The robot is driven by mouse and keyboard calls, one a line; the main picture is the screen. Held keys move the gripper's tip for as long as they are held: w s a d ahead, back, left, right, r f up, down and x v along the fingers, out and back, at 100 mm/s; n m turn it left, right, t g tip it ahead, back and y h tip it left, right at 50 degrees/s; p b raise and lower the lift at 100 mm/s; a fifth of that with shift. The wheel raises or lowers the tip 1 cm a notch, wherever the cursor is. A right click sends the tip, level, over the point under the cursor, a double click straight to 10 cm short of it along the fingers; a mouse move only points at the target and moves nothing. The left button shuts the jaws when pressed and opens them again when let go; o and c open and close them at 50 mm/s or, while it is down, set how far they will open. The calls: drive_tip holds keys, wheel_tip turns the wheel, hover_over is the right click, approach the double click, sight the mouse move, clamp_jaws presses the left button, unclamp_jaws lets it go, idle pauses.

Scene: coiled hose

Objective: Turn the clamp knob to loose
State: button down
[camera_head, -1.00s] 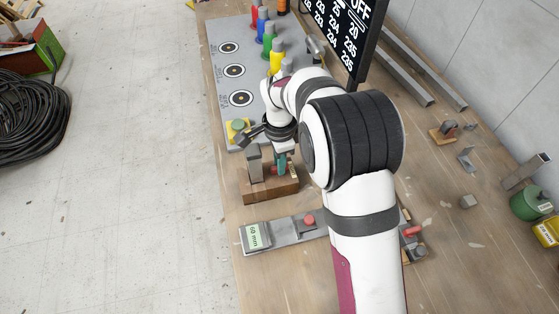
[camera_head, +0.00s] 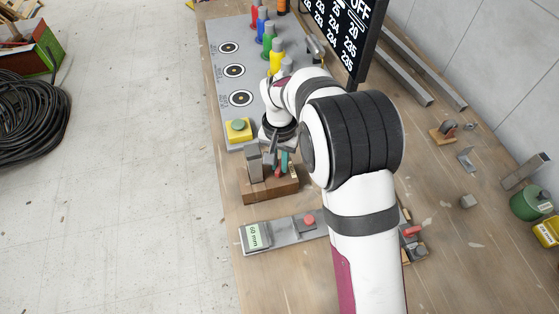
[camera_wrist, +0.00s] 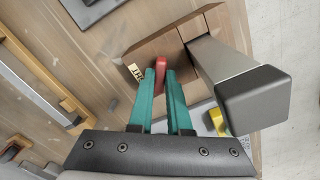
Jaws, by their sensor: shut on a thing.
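The clamp knob (camera_wrist: 161,76) is a small red bar on a brown wooden block (camera_wrist: 148,48). The block also shows in the head view (camera_head: 268,193), near the bench's left edge. My gripper (camera_wrist: 162,76) has teal fingers closed on the red knob, one on each side. In the head view my gripper (camera_head: 281,164) points down at the block and hides most of the knob. A grey upright post (camera_wrist: 252,98) stands on the block beside the fingers. A small pale label (camera_wrist: 135,73) lies next to the knob; its lettering is too small to read.
A yellow box with a green button (camera_head: 238,130) sits just behind the block. A grey plate with a "60 mm" display (camera_head: 257,235) lies in front. Several coloured handles stand on the grey panel (camera_head: 225,30) behind. A black sign (camera_head: 340,40) rises at the back right.

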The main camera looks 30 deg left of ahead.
sight(280, 166)
drive_tip(key=n, duration=0.6)
drive_tip(key=shift+w, duration=0.1)
drive_tip(key=shift+n, duration=0.4)
idle(0.3)
drive_tip(key=c, duration=0.9)
unclamp_jaws()
drive_tip(key=shift+o, duration=0.2)
drive_tip(key=shift+r, duration=0.1)
wheel_tip(280, 166, up, 16)
drive_tip(key=shift+f, duration=0.2)
